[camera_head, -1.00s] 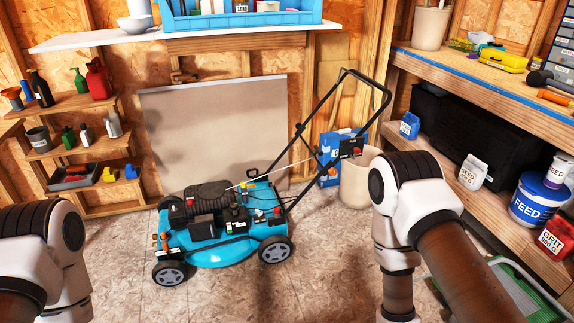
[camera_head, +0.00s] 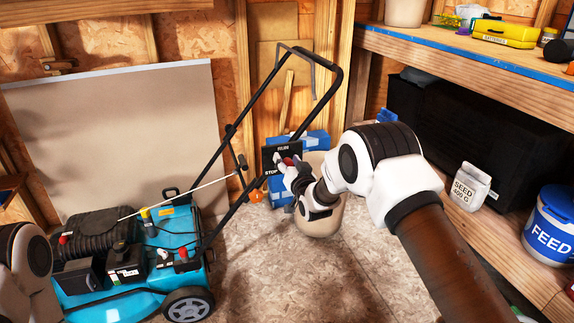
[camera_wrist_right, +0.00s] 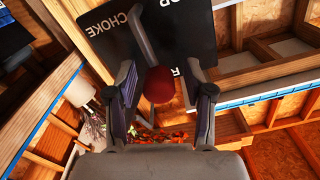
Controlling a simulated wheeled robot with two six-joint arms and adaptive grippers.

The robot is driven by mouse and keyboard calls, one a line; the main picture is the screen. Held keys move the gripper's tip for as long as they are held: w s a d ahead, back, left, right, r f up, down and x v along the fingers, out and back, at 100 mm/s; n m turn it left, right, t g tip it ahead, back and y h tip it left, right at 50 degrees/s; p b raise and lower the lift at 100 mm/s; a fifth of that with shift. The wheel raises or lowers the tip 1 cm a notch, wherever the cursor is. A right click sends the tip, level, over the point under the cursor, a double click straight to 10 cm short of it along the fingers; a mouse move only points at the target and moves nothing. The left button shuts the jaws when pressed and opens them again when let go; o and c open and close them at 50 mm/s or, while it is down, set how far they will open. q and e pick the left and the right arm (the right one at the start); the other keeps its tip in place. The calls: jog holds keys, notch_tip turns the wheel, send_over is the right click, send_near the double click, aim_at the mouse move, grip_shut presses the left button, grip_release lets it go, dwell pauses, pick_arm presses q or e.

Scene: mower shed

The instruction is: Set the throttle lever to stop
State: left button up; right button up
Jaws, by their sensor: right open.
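The throttle lever is a grey rod with a red knob (camera_wrist_right: 158,86) on a black control panel (camera_wrist_right: 115,30), which carries the word CHOKE in the right wrist view. My right gripper (camera_wrist_right: 162,72) is open, with the red knob between its two fingers; a gap shows on each side. In the head view the panel (camera_head: 285,152) is fixed to the mower's handle (camera_head: 240,128) and shows the word STOP. My right gripper (camera_head: 288,172) is right at the panel, small and partly hiding the knob. My left gripper is out of view; only part of that arm shows.
The blue mower (camera_head: 125,265) stands on the floor at the lower left. A beige bin (camera_head: 322,222) and a blue box (camera_head: 312,142) stand behind the panel. A wooden workbench (camera_head: 470,70) with shelf lines the right side. A grey board (camera_head: 120,130) leans on the back wall.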

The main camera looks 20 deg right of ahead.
aim_at(269, 163)
jog(key=shift+w, duration=0.3)
grip_shut()
jog(key=shift+a, duration=0.15)
jog(key=shift+s+a+f+n, duration=0.1)
jog(key=shift+a+f+n, duration=0.45)
jog(key=shift+n, duration=1.1)
jog(key=shift+w+a+f+n, duration=0.15)
jog(key=shift+a+n, duration=0.7)
jog(key=shift+n, duration=0.85)
jog(key=shift+s+a+f+n, duration=0.15)
jog(key=shift+a+f+n, duration=0.4)
jog(key=shift+n, duration=1.1)
jog(key=shift+a+r, duration=0.15)
jog(key=shift+a, duration=0.05)
